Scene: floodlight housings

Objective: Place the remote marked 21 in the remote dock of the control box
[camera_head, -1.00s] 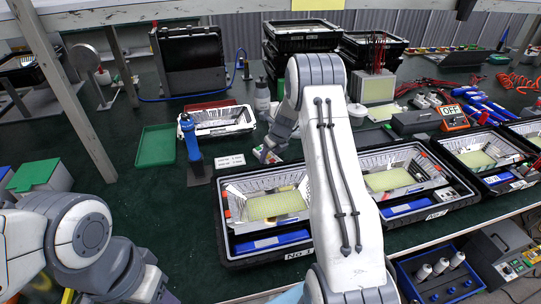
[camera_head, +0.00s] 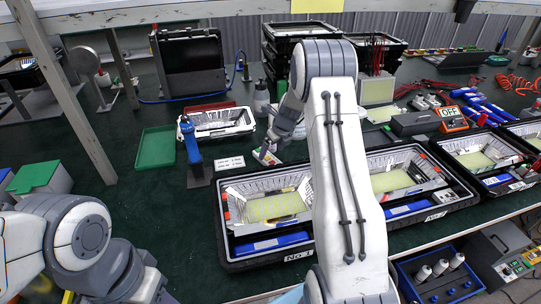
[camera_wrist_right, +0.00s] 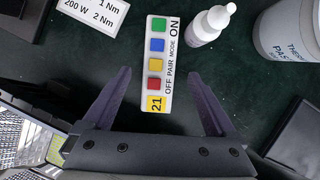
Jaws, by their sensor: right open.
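The remote marked 21 (camera_wrist_right: 157,65) lies on the dark green bench in the right wrist view. It is white, with green, blue, yellow and red buttons and a yellow 21 label. My right gripper (camera_wrist_right: 160,74) is open, its fingers on either side of the remote's labelled end, with gaps on both sides. In the head view the right gripper (camera_head: 266,156) is low over the bench behind the No. 1 housing. My left arm shows at the lower left, but its fingers are out of view. I cannot tell which item is the control box; its dock is not discernible.
A white dropper bottle (camera_wrist_right: 210,25) and a thermal paste tub (camera_wrist_right: 290,30) stand close to the remote. The No. 1 housing (camera_head: 226,250) lies in front. A blue tool (camera_head: 190,140) stands upright to the left, near a green tray (camera_head: 156,147). An orange OFF unit (camera_head: 452,124) sits at the right.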

